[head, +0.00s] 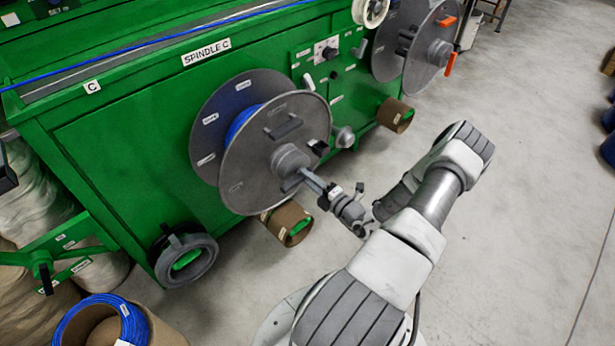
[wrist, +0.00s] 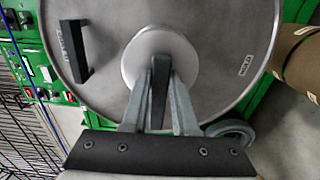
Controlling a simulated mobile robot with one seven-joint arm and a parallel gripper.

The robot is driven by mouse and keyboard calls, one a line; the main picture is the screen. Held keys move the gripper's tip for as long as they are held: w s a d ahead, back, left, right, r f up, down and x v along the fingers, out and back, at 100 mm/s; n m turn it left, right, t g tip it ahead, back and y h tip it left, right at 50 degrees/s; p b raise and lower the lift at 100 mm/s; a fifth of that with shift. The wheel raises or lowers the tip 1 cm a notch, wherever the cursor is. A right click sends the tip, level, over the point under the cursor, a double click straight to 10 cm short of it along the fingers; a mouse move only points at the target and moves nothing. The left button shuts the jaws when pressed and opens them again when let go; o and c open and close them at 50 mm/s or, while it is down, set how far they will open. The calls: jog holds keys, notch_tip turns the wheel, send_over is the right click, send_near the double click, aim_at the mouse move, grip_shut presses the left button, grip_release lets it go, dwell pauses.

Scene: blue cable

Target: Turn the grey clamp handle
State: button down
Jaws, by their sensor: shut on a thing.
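The grey clamp handle (wrist: 158,92) is a dark bar on the round grey hub (wrist: 140,55) at the middle of the grey spool. It points down in the wrist view. My gripper (wrist: 160,76) is shut on the handle, with one finger on each side of it. In the head view my gripper (head: 305,175) reaches the hub (head: 288,158) from the lower right. The handle itself is mostly hidden there by the fingers and hub.
The grey spool (head: 255,180) with blue cable (head: 240,122) hangs on the green machine (head: 120,140) marked SPINDLE C. A black bar handle (wrist: 74,50) stands out from the spool face. Cardboard tubes (head: 290,222) stick out below. The floor (head: 520,180) to the right is clear.

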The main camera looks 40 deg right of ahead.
jog(key=shift+s+f+m, duration=0.1)
jog(key=shift+m, duration=0.2)
jog(key=c, duration=0.7)
grip_release()
jog(key=s, duration=0.5)
jog(key=s+d+p, duration=0.1)
jog(key=s, duration=0.5)
jog(key=s+p, duration=0.1)
jog(key=s, duration=0.5)
jog(key=shift+s+d, duration=0.15)
